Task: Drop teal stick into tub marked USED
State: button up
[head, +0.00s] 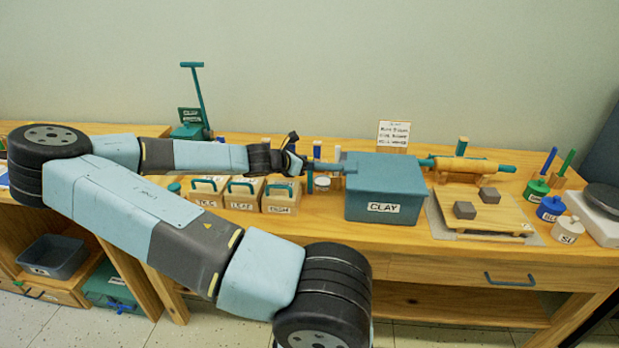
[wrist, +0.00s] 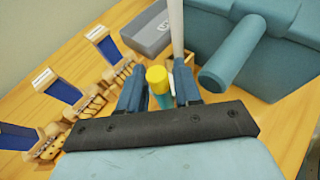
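My gripper (head: 292,155) reaches in from the left above the table, left of the CLAY box (head: 385,195). In the wrist view its two fingers (wrist: 159,88) stand apart, with a narrow gap beside a short yellow-topped teal stick (wrist: 161,101) between them. I see no clear contact with it. In the head view a teal upright piece (head: 310,182) below the gripper looks like this stick. A grey container (wrist: 165,28) with a partly hidden label lies beyond the fingers in the wrist view. I cannot read USED on any tub.
Three wooden caddies (head: 278,203) with teal handles stand left of the CLAY box. A small white jar (head: 322,183) and a pale rod (wrist: 177,35) stand close to my gripper. A wooden board (head: 480,217) with clay blocks is right. A grey tub (head: 65,270) sits on the lower shelf.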

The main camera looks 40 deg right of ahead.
grip_shut()
jog(key=shift+r, duration=0.1)
dwell(0.3)
